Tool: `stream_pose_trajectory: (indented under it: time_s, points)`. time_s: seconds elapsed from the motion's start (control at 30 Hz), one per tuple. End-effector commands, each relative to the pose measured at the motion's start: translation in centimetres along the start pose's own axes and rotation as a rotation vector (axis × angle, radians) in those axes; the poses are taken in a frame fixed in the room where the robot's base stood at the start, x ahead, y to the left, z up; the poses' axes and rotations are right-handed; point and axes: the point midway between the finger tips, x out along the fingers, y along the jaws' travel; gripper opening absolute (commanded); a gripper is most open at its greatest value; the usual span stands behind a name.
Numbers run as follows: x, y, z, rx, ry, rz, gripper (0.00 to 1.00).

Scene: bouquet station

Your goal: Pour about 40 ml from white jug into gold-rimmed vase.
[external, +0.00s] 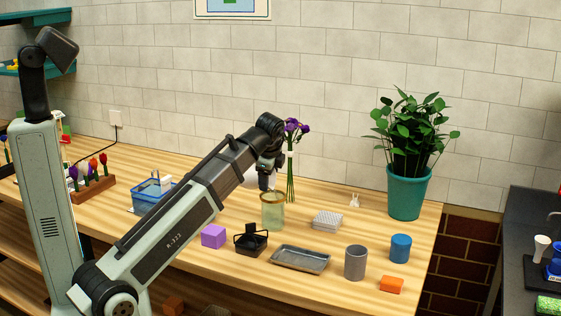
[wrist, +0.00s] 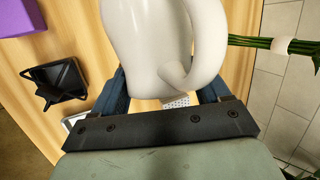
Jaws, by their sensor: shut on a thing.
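My gripper is shut on the jug. In the external view my gripper (external: 267,180) is above the gold-rimmed vase (external: 272,212), a pale clear glass on the table. Only a small white part of the jug (external: 250,178) shows there behind my arm, so its tilt is hard to tell. No stream of liquid shows. I cannot make out the vase in the wrist view.
A tied bunch of purple flowers (external: 290,160) stands close behind the vase. A purple block (external: 213,236), black caddy (external: 251,241), grey tray (external: 300,260) and white grid block (external: 327,220) are nearby. A grey cup (external: 355,262) and potted plant (external: 407,195) stand to the right.

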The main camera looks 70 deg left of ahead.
Motion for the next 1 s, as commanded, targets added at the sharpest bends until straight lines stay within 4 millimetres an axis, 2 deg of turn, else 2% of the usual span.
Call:
stream_pose_trajectory:
  time_s: [1.0]
  points:
    - [0.3, -0.1, 1.2, 0.015, -0.038, -0.006, 0.00]
